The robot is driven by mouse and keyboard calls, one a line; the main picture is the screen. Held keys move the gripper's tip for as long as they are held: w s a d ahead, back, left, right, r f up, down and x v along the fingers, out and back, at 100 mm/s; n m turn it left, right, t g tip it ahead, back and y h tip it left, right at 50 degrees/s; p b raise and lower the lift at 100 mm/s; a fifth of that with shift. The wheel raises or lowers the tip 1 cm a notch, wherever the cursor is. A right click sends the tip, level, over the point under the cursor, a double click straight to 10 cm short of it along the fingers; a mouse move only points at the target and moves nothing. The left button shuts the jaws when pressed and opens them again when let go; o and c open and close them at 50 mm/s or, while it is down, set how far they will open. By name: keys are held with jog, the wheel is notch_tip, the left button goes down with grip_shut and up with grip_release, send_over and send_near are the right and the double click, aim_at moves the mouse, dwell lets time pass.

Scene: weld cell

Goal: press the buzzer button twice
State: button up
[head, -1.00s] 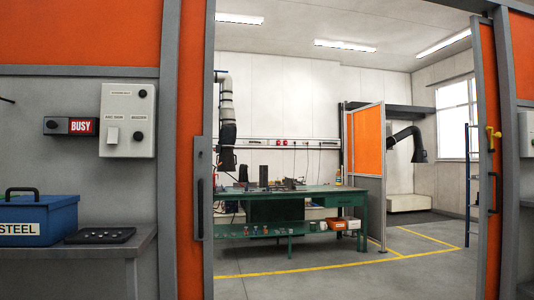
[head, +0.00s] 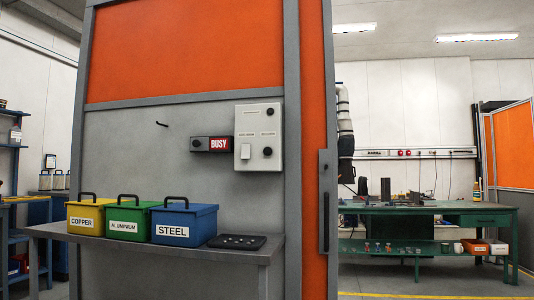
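A pale grey control box (head: 257,128) is mounted on the grey wall panel in the head view. It carries a white rocker switch (head: 245,151) at lower left and a round black button (head: 267,152) at lower right. A small dark knob (head: 270,111) sits at its upper right. The small labels are too fine to read, so I cannot tell which control is the buzzer button. A lit red BUSY sign (head: 219,144) in a dark housing is just left of the box. My gripper is not in view.
A grey shelf (head: 215,257) below the box holds a yellow COPPER bin (head: 86,222), a green ALUMINIUM bin (head: 125,222), a blue STEEL bin (head: 172,228) and a black tray (head: 237,242). An orange sliding door (head: 314,80) stands right of it. A green workbench (head: 435,215) is beyond.

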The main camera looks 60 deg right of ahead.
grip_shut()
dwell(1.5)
